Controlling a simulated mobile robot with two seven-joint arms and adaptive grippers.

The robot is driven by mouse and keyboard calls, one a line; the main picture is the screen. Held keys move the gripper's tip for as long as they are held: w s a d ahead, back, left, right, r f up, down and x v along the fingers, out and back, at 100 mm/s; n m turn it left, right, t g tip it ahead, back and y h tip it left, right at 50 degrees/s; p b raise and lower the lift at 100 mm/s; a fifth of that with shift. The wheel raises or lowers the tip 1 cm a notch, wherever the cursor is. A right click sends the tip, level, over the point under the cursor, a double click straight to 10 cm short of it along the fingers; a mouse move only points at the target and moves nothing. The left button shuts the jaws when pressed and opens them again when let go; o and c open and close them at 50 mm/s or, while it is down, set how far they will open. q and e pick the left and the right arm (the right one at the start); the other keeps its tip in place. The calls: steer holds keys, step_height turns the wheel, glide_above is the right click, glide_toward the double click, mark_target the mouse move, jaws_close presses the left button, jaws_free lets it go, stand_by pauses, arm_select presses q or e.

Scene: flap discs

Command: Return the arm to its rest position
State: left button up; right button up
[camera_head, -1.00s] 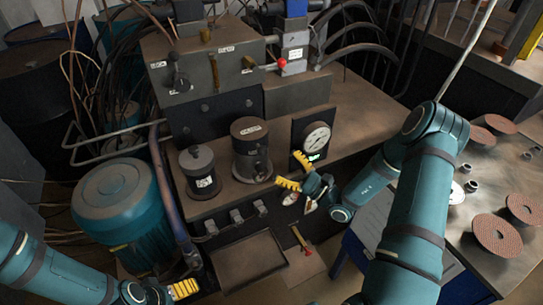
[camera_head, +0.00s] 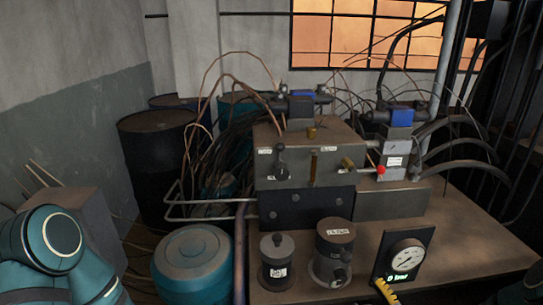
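My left arm (camera_head: 50,255) fills the lower left corner as folded teal links; its gripper is outside the picture. A small dark teal part of my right arm (camera_head: 522,288) shows at the lower right corner.
A hydraulic unit (camera_head: 310,160) with a red-knobbed lever (camera_head: 381,170) and hoses stands on a brown bench (camera_head: 455,225). Two dark cylinders (camera_head: 277,262) (camera_head: 334,250) stand before it. A teal motor (camera_head: 193,265) and a dark drum (camera_head: 155,165) are at left. The bench's right part is clear.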

steer(key=s+a+f+n+g, duration=0.4)
steer(key=s+a+g, duration=0.1)
steer(key=a+g, duration=0.3)
steer(key=s+a+f+n+g, duration=0.4)
steer(key=s+a+g, duration=0.1)
steer(key=a+g, duration=0.25)
steer(key=s+f+n+g+h, duration=0.3)
steer(key=s+f+n+h, duration=0.4)
steer(key=f+n+h, duration=0.15)
steer(key=w+a+n+t, duration=0.1)
steer(key=w+n+t+h, duration=0.1)
steer(key=w+n, duration=0.1)
steer(key=w+a+r+n+t+h, duration=0.1)
steer(key=w+t, duration=0.1)
steer(key=shift+a+n, duration=0.3)
steer(key=shift+n, duration=0.05)
